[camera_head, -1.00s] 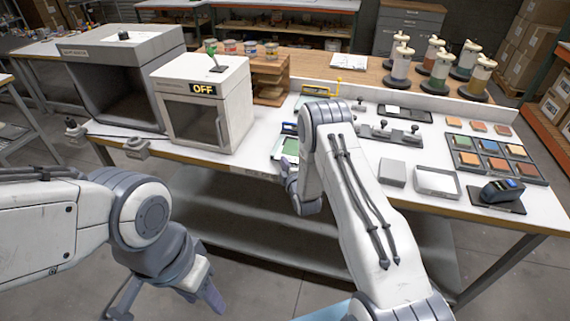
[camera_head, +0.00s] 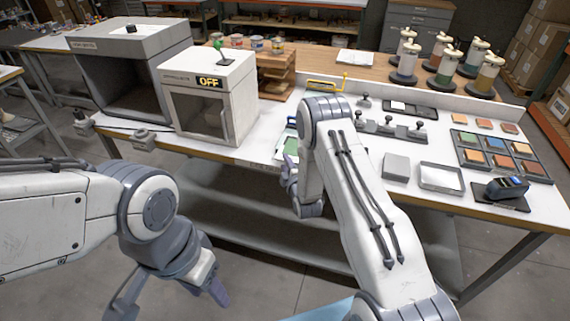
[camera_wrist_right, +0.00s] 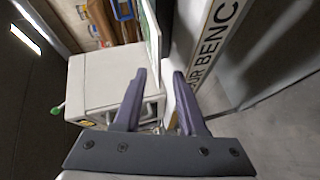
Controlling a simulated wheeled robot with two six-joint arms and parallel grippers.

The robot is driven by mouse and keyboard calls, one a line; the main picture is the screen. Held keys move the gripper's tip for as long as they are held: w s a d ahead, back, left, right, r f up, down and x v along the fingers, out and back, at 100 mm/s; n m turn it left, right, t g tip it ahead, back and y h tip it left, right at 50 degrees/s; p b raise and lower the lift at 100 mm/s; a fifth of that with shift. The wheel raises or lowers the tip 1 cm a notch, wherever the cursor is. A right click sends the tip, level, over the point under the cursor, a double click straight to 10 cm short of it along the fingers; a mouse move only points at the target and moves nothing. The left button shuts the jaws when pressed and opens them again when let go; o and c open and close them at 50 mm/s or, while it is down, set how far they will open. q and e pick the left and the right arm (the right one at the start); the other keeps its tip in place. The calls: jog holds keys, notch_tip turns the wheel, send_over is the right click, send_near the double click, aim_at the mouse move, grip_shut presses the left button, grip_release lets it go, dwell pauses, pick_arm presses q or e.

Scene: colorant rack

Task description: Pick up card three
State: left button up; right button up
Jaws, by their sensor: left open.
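I cannot tell which card is card three; no card number is readable. A green-faced card (camera_head: 291,147) lies near the bench's front edge, partly hidden by my right arm. Three loose cards, orange (camera_head: 459,119), reddish orange (camera_head: 484,123) and brown-red (camera_head: 509,128), lie at the right. My right gripper (camera_head: 288,176) is at the front edge close to the green card, mostly hidden by its arm. My left gripper (camera_head: 170,296) is open in front of the bench, away from the cards.
A white oven (camera_head: 205,100) marked OFF stands left of my right arm, beside a grey booth (camera_head: 120,75). A grey box (camera_head: 396,167), a white-filled tray (camera_head: 441,178), a dark handheld device (camera_head: 500,190) and a swatch tray (camera_head: 502,158) occupy the right bench.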

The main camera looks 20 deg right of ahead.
dwell(0.3)
jog(key=b+v, duration=0.3)
jog(key=v, duration=0.7)
jog(key=shift+s, duration=0.25)
jog(key=shift+d+r, duration=0.1)
jog(key=shift+c, duration=0.2)
